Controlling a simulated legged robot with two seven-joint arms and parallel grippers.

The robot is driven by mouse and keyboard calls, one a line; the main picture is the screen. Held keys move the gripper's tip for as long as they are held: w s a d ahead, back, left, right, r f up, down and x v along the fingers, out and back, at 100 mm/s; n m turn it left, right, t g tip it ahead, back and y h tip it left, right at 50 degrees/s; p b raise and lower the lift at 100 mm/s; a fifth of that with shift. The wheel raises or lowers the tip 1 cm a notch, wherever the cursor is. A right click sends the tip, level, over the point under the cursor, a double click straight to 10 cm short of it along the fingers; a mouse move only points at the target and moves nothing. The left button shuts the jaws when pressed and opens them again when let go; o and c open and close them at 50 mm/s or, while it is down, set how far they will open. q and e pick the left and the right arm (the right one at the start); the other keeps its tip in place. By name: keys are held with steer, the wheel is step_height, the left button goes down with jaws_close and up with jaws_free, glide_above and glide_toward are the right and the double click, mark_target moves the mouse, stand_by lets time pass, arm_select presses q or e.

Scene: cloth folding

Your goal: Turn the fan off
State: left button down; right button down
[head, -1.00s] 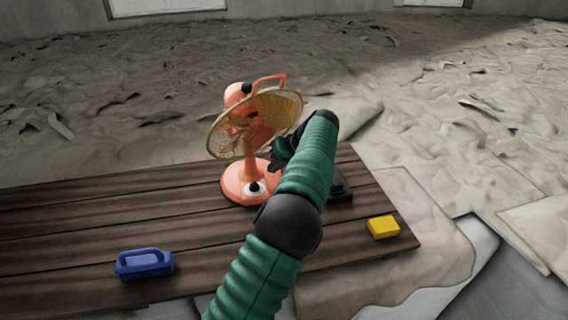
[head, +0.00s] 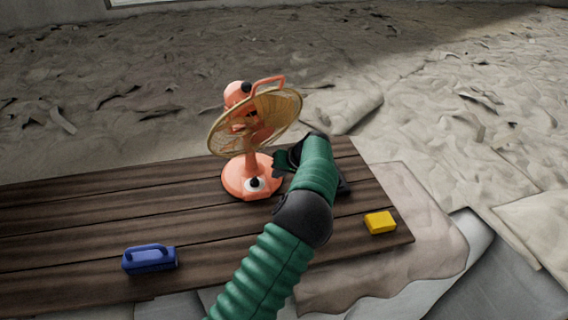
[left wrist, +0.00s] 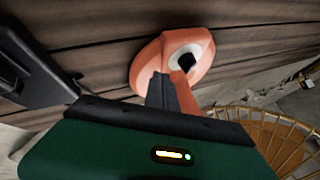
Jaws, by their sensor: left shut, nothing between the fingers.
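The orange fan (head: 252,125) with a yellowish cage stands upright on the wooden table. Its round base (head: 236,185) carries a white disc with a black knob (head: 254,182) on the front. My left gripper (head: 284,163) is shut and empty, just right of the fan's stand and base, partly hidden by my own arm. In the left wrist view, the dark fingers (left wrist: 161,90) point toward the orange base (left wrist: 150,65) and the black knob (left wrist: 187,62). I cannot tell whether they touch the base. My right gripper is not in view.
A black object (head: 345,186) is partly hidden behind my arm. The table's left part is clear.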

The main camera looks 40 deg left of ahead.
mark_target(254, 181)
arm_select(q)
steer(key=shift+p+x, duration=0.35)
steer(key=shift+x, duration=0.6)
steer(key=a, duration=0.1)
steer(key=s+a+p, duration=0.1)
steer(key=a+p, duration=0.1)
steer(key=shift+s+a, duration=0.25)
steer(key=shift+s, duration=0.1)
steer(key=shift+s+a+f, duration=0.1)
steer(key=shift+s+a, duration=0.1)
steer(key=shift+w+f, duration=0.1)
steer(key=a+b, duration=0.1)
steer(key=b, duration=0.2)
steer(key=shift+f, duration=0.15)
steer(key=shift+r, duration=0.3)
